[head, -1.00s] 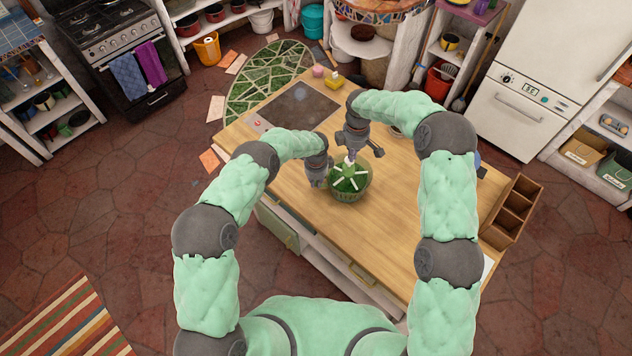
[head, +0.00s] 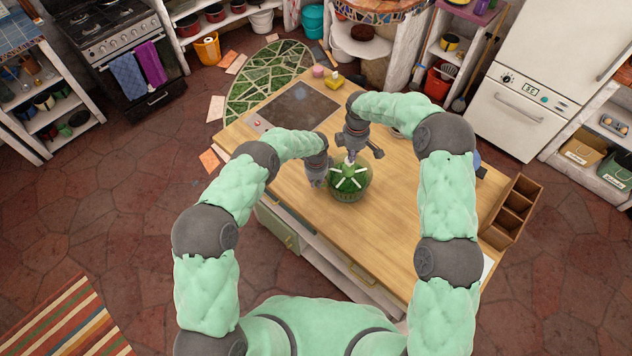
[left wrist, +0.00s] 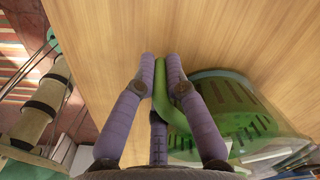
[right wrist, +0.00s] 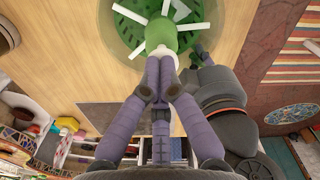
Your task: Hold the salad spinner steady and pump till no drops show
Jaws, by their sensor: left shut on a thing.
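The salad spinner (head: 350,190) stands upright on the wooden counter, a clear bowl around a green slotted basket with white bars on top. My left gripper (head: 319,180) is at its left side. In the left wrist view its fingers (left wrist: 160,64) are shut on the spinner's green handle (left wrist: 162,98), beside the basket (left wrist: 236,108). My right gripper (head: 351,154) is above the spinner's middle. In the right wrist view its fingertips (right wrist: 160,60) are together at the white-and-green pump knob (right wrist: 161,37), seemingly touching its top. Drops are too small to make out.
The wooden counter (head: 400,215) is clear in front and right of the spinner. A dark hob plate (head: 298,105) lies at the back left. A yellow item (head: 332,82) and a pink one (head: 318,71) stand behind it. A brown divided box (head: 512,212) is at the right edge.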

